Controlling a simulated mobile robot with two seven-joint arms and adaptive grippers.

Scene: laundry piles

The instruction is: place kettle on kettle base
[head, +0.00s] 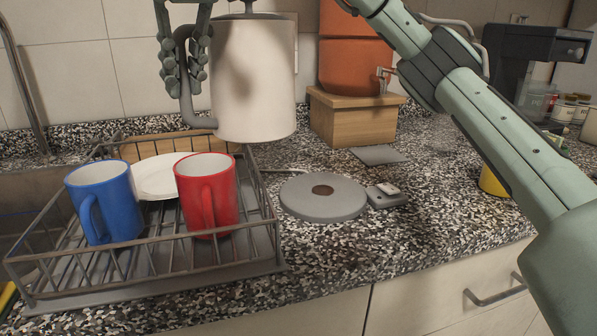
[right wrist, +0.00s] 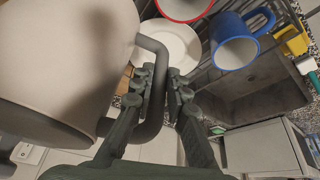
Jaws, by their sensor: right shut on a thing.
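The white kettle (head: 253,80) with a grey handle hangs upright in the air, above the back right corner of the dish rack. My right gripper (head: 186,78) is shut on the kettle's handle. The right wrist view shows the kettle (right wrist: 60,60) at the left and the handle passing between the fingers of the gripper (right wrist: 160,82). The round grey kettle base (head: 323,196), with a brown centre and a small switch part on its right, lies bare on the counter, lower and to the right of the kettle. My left gripper is in neither view.
The dish rack (head: 155,283) holds a blue mug (head: 104,203), a red mug (head: 207,195) and a white plate (head: 157,176). An orange container (head: 352,66) stands on a wooden box (head: 352,122) behind the base. The speckled counter in front of the base is clear.

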